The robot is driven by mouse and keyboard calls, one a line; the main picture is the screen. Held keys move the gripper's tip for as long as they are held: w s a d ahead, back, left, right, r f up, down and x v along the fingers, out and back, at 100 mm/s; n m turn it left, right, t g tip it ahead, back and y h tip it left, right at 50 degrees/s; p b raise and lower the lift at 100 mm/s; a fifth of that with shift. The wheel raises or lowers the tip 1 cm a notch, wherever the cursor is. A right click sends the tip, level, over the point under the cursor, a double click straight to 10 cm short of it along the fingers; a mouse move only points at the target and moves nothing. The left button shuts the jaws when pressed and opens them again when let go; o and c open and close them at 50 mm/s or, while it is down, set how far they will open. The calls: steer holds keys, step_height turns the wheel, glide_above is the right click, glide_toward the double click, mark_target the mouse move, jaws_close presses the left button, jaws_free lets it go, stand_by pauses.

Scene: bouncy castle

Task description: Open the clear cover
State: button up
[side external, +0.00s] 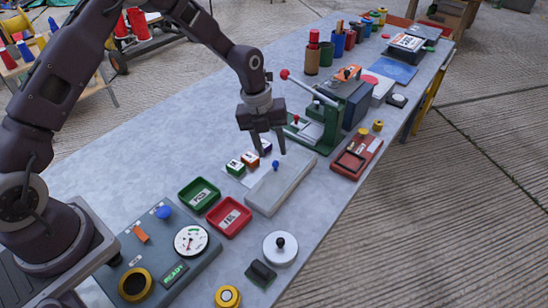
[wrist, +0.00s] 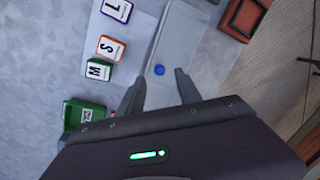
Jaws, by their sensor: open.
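The clear cover (side external: 288,181) is a long, see-through lid lying flat on the table, with a small blue knob (side external: 276,165) on top. In the wrist view the cover (wrist: 185,38) runs up the middle, and its blue knob (wrist: 159,70) shows between and just beyond my fingertips. My gripper (side external: 269,152) is open and empty, pointing down above the cover near the knob. In the wrist view my gripper (wrist: 160,80) has a finger on each side of the knob's line. I cannot tell the exact height of the fingertips above the knob.
Letter blocks (side external: 250,160) stand left of the cover. A green tray (side external: 199,195) and a red tray (side external: 229,217) are in front. A green lever press (side external: 318,125) stands behind, and a red-brown tray (side external: 356,158) is to the right. A control panel (side external: 165,255) is at the near end.

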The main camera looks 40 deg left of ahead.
mark_target(274, 162)
steer(key=f, duration=0.4)
steer(key=shift+w+d+f, duration=0.15)
steer(key=shift+w+d, duration=0.1)
steer(key=shift+d, duration=0.05)
jaws_close()
stand_by(1.1)
